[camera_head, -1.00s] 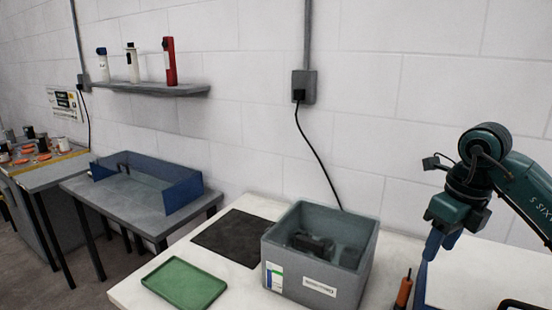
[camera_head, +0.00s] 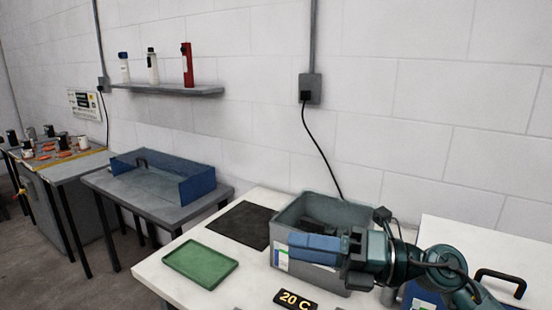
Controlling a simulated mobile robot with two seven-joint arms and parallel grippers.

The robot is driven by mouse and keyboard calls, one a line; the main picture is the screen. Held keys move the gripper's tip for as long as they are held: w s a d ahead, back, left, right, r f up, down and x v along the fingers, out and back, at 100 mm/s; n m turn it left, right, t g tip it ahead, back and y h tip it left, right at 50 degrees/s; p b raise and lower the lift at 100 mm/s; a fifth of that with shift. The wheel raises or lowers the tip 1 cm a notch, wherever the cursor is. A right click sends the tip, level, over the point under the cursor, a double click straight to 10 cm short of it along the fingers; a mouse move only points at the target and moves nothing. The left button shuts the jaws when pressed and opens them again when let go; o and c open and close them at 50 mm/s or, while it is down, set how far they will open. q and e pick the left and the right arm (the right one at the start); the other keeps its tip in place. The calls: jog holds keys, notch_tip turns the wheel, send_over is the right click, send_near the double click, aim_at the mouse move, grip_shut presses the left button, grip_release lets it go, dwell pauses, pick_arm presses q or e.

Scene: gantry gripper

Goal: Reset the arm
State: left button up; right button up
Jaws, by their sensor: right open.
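My right gripper (camera_head: 293,247) comes in from the lower right on its dark green arm. It lies nearly level, with its blue fingers pointing left across the grey box. One finger covers most of the other, and no held object shows. The grey open box (camera_head: 283,222) stands on the white table with dark items in it, partly hidden by the gripper. I cannot tell whether the gripper is above the box or in front of it. My left gripper is out of view.
A green tray (camera_head: 201,264) and a black mat (camera_head: 240,223) lie left of the box on the white table (camera_head: 165,283). A black "20 C" plate (camera_head: 296,300) is at the front. A black handle (camera_head: 500,279) stands at right. A blue-walled tray (camera_head: 200,184) sits on a grey table.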

jog(key=w+d+f+m+t+h, duration=0.2)
jog(key=d+m+t+h, duration=0.6)
jog(key=m, duration=0.6)
jog(key=w+d+f+m+t+h, duration=0.1)
jog(key=w+d+m+t+h, duration=0.3)
jog(key=m+t, duration=0.7)
jog(key=s+d+f+m+g+h, duration=0.2)
jog(key=s+f+m+g+h, duration=0.1)
jog(key=f+m, duration=0.2)
jog(key=s+d+f+m+g+h, duration=0.2)
jog(key=f+m+g+h, duration=0.15)
jog(key=f, duration=0.25)
jog(key=s+f+m+g, duration=0.2)
jog(key=s+f+g, duration=0.5)
jog(key=s, duration=0.4)
jog(key=s+f+m+g, duration=0.3)
jog(key=s+f+g, duration=0.3)
jog(key=s+f, duration=0.35)
jog(key=w+a+f+n+t+y+p, duration=0.1)
jog(key=w+a+f+t+y, duration=0.2)
jog(key=w+a+f+t, duration=0.2)
jog(key=shift+a+t+y, duration=0.35)
jog(key=shift+a+t, duration=0.35)
jog(key=shift+t, duration=0.45)
jog(key=shift+s+d+f, duration=0.1)
jog(key=shift+c, duration=0.7)
